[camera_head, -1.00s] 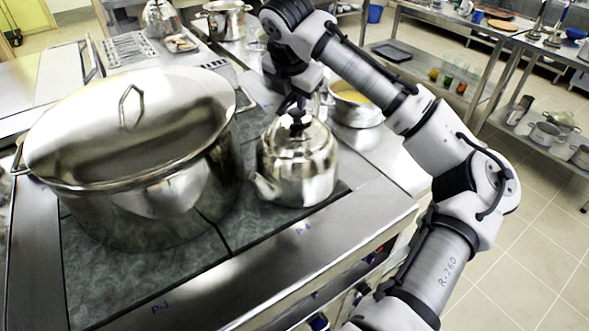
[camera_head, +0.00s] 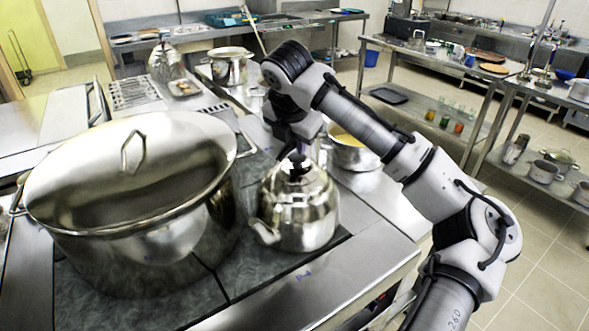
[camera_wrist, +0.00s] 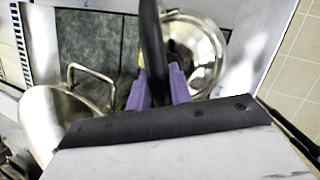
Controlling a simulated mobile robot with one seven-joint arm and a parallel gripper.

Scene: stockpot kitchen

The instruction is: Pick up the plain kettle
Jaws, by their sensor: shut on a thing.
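The plain kettle (camera_head: 297,212) is shiny metal with a short spout pointing to the lower left and a dark top handle. It stands upright at the stove's front right, beside the big stockpot. My gripper (camera_head: 296,156) reaches down from above and is shut on the kettle's handle. In the wrist view, the purple fingers of my gripper (camera_wrist: 161,88) close around a black bar. The arm and fingers hide most of the handle. I cannot tell whether the kettle's base is touching the stove.
The large lidded stockpot (camera_head: 130,200) stands close on the left. A pan with yellow contents (camera_head: 352,150) is just behind the kettle on the right. Another lidded pot (camera_head: 230,66) is farther back. A steel shelf table (camera_head: 425,115) stands at the right, with open floor in front.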

